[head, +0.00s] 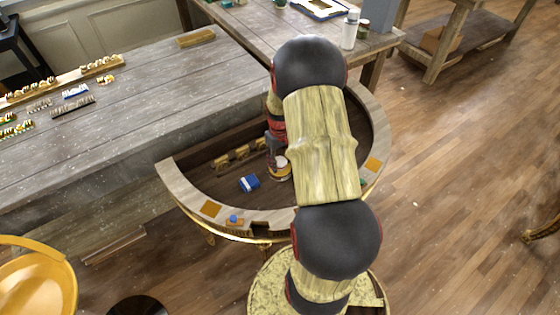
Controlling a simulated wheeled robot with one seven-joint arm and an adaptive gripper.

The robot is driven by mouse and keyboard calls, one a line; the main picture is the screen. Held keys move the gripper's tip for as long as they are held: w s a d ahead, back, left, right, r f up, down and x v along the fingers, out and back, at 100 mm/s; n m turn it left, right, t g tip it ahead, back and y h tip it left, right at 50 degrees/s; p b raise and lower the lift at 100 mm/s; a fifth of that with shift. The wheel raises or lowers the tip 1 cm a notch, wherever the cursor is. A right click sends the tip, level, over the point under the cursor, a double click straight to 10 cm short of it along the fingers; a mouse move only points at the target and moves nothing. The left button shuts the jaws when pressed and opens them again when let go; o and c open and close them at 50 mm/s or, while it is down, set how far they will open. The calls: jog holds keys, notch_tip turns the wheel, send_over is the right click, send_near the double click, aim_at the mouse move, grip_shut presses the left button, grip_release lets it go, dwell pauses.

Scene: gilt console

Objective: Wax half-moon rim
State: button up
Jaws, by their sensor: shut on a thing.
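The half-moon console (183,186) stands in the middle of the head view, with a pale curved rim around a dark recessed inside. Orange-brown squares are set along the rim; one square (210,209) is at the front left and another (374,164) at the right. A small blue knob-like thing (233,218) sits on the front rim over an orange patch. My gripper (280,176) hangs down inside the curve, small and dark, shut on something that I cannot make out. A blue and white block (249,183) lies just left of it. My arm hides part of the rim.
A grey workbench (150,90) at the left holds rows of small colourful pieces (30,90). A wooden table (245,22) behind the console holds a white bottle (350,29). A yellow bowl-like thing (35,280) is at the lower left. The wood floor (450,180) at the right is mostly clear.

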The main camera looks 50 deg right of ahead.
jog(key=shift+f, duration=0.55)
dwell(1.5)
jog(key=shift+r+p, duration=2.45)
jog(key=shift+r, duration=1.1)
